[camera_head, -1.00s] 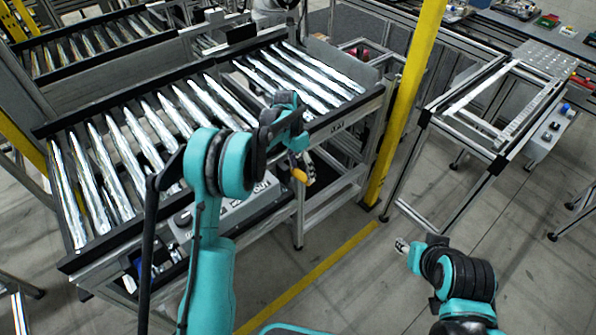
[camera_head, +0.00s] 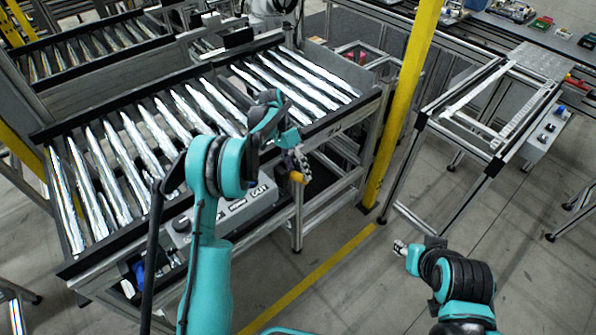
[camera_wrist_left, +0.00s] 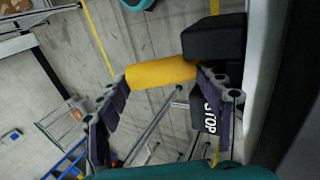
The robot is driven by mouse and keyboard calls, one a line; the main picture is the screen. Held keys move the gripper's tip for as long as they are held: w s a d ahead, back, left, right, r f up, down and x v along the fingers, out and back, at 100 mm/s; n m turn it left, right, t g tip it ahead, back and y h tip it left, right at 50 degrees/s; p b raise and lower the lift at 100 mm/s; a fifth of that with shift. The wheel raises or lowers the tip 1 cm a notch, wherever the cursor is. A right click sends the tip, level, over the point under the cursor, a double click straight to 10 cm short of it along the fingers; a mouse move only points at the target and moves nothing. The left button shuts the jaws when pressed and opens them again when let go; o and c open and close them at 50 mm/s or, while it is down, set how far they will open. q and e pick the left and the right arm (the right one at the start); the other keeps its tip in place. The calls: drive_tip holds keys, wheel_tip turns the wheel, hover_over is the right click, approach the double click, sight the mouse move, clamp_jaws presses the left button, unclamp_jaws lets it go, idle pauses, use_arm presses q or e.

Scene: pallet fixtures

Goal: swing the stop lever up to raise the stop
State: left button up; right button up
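The stop lever's yellow handle (camera_head: 297,177) shows at the front side of the roller conveyor, just below my left gripper (camera_head: 291,160). In the left wrist view the yellow handle (camera_wrist_left: 160,74) lies crosswise at the fingertips of my left gripper (camera_wrist_left: 160,98). The fingers stand wide apart, one near each end of the handle; whether they touch it is unclear. A black block (camera_wrist_left: 214,40) adjoins the handle's right end. A dark part lettered STOP (camera_wrist_left: 209,112) is partly hidden behind the right finger. My right gripper (camera_head: 400,247) is at the lower right, away from the conveyor; its finger opening is unclear.
The roller conveyor (camera_head: 130,235) fills the left. A grey control box (camera_head: 255,203) is on its front side, partly behind my left arm. A yellow post (camera_head: 405,110) stands to the right of the gripper. A metal frame stand (camera_head: 430,118) is farther right. Open floor lies between.

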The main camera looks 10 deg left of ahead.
use_arm(q)
drive_tip(key=shift+o, duration=0.4)
drive_tip(key=shift+a, duration=0.1)
drive_tip(key=shift+w+a+r, duration=0.2)
drive_tip(key=shift+w+r, duration=0.1)
drive_tip(key=shift+r, duration=0.1)
drive_tip(key=v, duration=0.5)
drive_tip(key=shift+s+r, duration=0.25)
drive_tip(key=shift+r, duration=0.1)
drive_tip(key=shift+w+a+r, duration=0.3)
drive_tip(key=shift+w+r, duration=0.05)
drive_tip(key=shift+r, duration=0.2)
